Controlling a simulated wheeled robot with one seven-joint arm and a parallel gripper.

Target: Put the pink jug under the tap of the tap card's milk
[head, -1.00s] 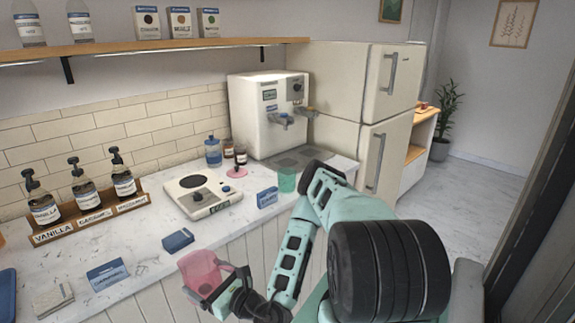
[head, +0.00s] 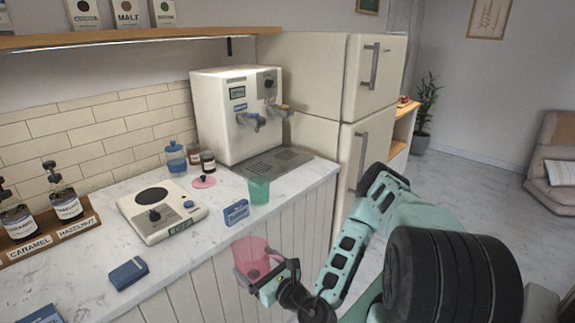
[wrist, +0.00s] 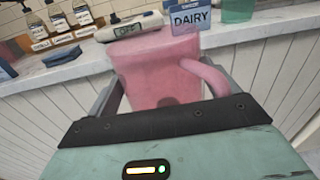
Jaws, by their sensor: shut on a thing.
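The pink jug (head: 253,254) is held upright in my gripper (head: 259,283), in front of the counter's front edge. In the wrist view the jug (wrist: 158,72) sits between the fingers, its handle on the right. The white dispenser (head: 213,108) stands at the back of the counter with a left tap (head: 252,122) and a right tap (head: 281,109). A grey drip tray (head: 270,166) lies beneath them. A blue card (head: 236,211) stands near the counter edge; it reads DAIRY in the wrist view (wrist: 189,18). Labels on the dispenser are too small to read.
A green cup (head: 259,190) stands in front of the drip tray. A scale (head: 162,212), a pink disc (head: 204,181), small jars (head: 207,162) and a blue-lidded jar (head: 175,157) are to the left. A fridge (head: 330,100) stands right of the dispenser. The drip tray looks clear.

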